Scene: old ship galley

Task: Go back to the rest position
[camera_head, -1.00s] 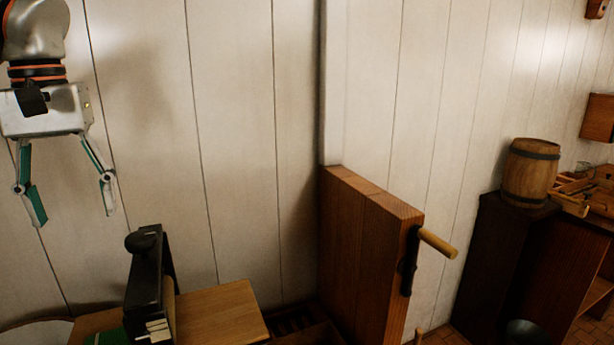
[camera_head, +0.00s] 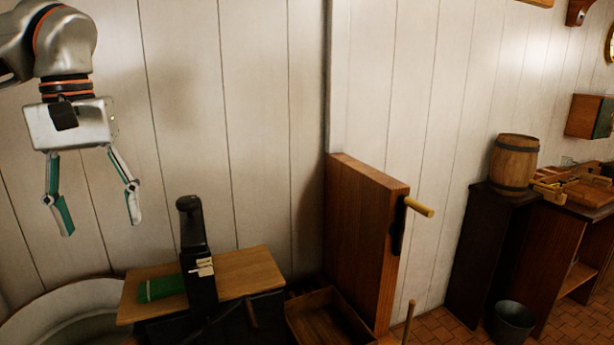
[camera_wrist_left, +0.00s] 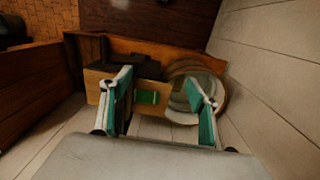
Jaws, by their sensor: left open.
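My left gripper (camera_head: 101,208) hangs in the upper left of the head view, pointing down in front of the pale plank wall. Its two fingers are spread apart with nothing between them. In the left wrist view the open fingers (camera_wrist_left: 162,108) frame the wooden board and a green item far below. My right gripper is in neither view.
A wooden board (camera_head: 244,272) holds a green item (camera_head: 160,288) and a black upright device (camera_head: 195,250). A round pale tub (camera_head: 62,312) stands left. A tall wooden partition (camera_head: 355,235) with a peg handle rises right. A barrel (camera_head: 513,165) and bucket (camera_head: 513,322) are farther right.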

